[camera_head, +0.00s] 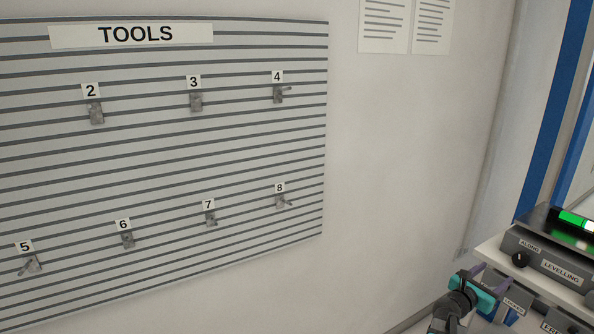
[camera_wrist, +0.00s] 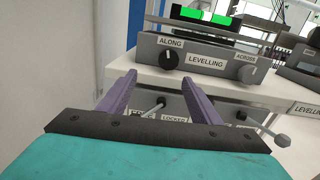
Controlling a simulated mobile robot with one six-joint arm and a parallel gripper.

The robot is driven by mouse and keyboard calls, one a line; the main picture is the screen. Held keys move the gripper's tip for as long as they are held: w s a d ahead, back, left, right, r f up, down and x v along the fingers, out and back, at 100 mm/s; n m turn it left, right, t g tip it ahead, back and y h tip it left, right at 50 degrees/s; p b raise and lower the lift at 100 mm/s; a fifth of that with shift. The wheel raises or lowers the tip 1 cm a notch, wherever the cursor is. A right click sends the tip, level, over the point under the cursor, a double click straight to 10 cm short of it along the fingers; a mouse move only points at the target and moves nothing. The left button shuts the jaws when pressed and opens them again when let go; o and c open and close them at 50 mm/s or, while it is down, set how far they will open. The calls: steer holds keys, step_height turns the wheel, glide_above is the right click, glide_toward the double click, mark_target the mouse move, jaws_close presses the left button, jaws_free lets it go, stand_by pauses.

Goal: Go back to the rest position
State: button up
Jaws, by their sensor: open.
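My gripper (camera_head: 492,274) is at the lower right of the head view, with a teal body and two purple fingers. In the wrist view my gripper (camera_wrist: 157,84) has its fingers apart, with nothing between them. The fingers point towards a grey levelling unit (camera_wrist: 207,50) with knobs marked ALONG and ACROSS. In the head view this levelling unit (camera_head: 553,268) is just beyond and right of the gripper. Below it, behind the fingers, is a panel with a lever (camera_wrist: 262,127) and a LOCKED label. Whether a fingertip touches anything is not clear.
A striped TOOLS board (camera_head: 160,165) with numbered hooks, all seemingly empty, hangs on the wall at left. A lit green vial (camera_wrist: 207,16) tops the levelling unit. A white shelf edge (camera_wrist: 150,84) lies close before the fingers. Wall space between board and gripper is clear.

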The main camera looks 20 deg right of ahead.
steer(key=w+a+f+n+t+y, duration=0.2)
steer(key=w+a+f, duration=0.4)
steer(key=w+a, duration=0.25)
steer(key=a+f+m+g+y, duration=0.1)
steer(key=a+f+m+y, duration=0.3)
steer(key=a+f, duration=1.85)
steer(key=s+a+f+m+g+y, duration=0.5)
steer(key=s+a+f+m+g, duration=0.15)
steer(key=s+a+f, duration=0.95)
steer(key=s+a+f+m+g+y, duration=0.1)
steer(key=s+a+m+g+y, duration=0.3)
steer(key=s+a+m, duration=0.8)
steer(key=a+y, duration=0.2)
steer(key=a, duration=0.1)
steer(key=shift+s+f+m, duration=0.2)
steer(key=shift+s+m, duration=0.1)
steer(key=shift+m, duration=0.05)
steer(key=shift+g, duration=0.25)
